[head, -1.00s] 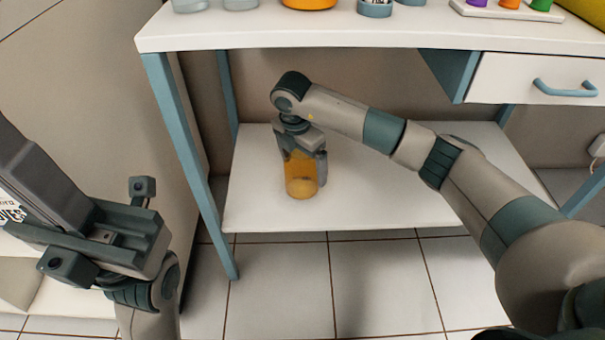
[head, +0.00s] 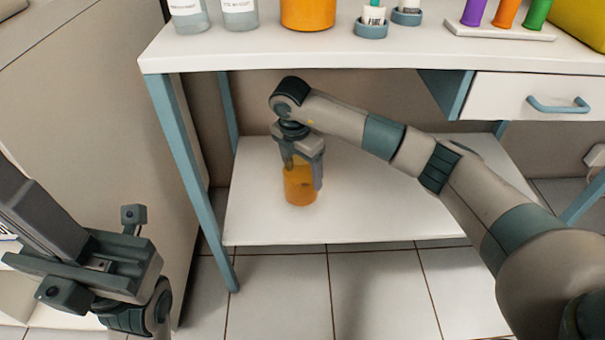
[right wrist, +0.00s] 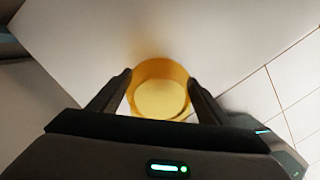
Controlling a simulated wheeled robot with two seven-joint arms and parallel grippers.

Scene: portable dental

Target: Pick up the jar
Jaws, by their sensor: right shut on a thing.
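The jar (head: 299,192) is an orange-yellow cylinder at the left part of the low white shelf under the table. My right gripper (head: 304,176) comes down from above and is shut on the jar, one finger on each side. In the right wrist view the jar (right wrist: 160,98) sits between the two fingers, its round yellow shape seen from above. Its upper part is partly hidden by the gripper in the head view. I cannot tell whether its bottom touches the shelf. My left gripper (head: 97,252) is at the lower left, its fingers wide apart and empty.
The shelf (head: 400,215) is otherwise clear. The tabletop (head: 270,48) hangs over it, with bottles, an orange container (head: 308,12) and coloured tubes on top. A blue table leg (head: 188,180) stands left of the jar. A drawer (head: 525,98) is at the right.

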